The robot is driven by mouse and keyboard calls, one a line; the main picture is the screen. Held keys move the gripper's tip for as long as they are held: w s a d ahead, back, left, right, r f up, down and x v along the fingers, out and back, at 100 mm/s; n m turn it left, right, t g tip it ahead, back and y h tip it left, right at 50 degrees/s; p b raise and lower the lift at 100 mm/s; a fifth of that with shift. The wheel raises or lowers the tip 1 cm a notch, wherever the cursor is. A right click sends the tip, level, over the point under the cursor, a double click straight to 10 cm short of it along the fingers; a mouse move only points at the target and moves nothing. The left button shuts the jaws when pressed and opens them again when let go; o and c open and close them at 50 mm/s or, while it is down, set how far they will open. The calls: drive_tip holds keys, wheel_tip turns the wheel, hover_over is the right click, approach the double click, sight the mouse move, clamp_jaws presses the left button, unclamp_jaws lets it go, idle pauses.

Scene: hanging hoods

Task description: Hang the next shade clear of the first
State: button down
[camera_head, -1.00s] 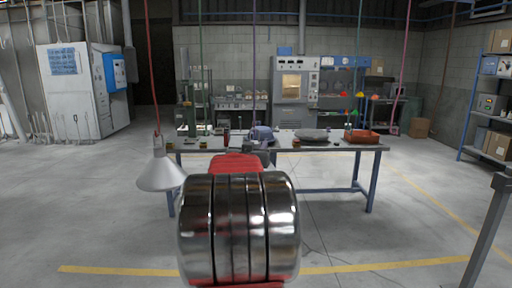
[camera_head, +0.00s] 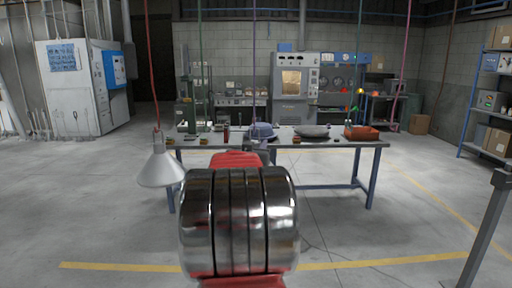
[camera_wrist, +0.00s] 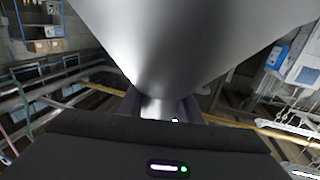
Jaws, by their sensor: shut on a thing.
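A pale conical shade (camera_head: 160,168) hangs upright, wide end down, from a red cord at the left in the head view. My gripper (camera_wrist: 158,106) is shut on the narrow neck of a grey metallic shade (camera_wrist: 185,40), whose cone fills the top of the wrist view. In the head view my own arm hides most of the gripper, and I cannot clearly make out the held shade. A blue-grey rounded thing (camera_head: 262,130) shows just beyond my arm. I cannot tell whether it lies on the table. The hanging shade is apart from my arm, to its left.
A work table (camera_head: 335,146) stands ahead, with a grey rounded thing (camera_head: 312,130) and an orange-red tray (camera_head: 361,132) on it. Green, purple and pink cords (camera_head: 403,65) hang down. A grey post (camera_head: 488,225) stands at near right. Floor left of the table is clear.

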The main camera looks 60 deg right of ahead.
drive_tip(key=c, duration=1.2)
unclamp_jaws()
drive_tip(key=shift+a, duration=0.1)
drive_tip(key=v, duration=1.3)
drive_tip(key=shift+a, duration=0.3)
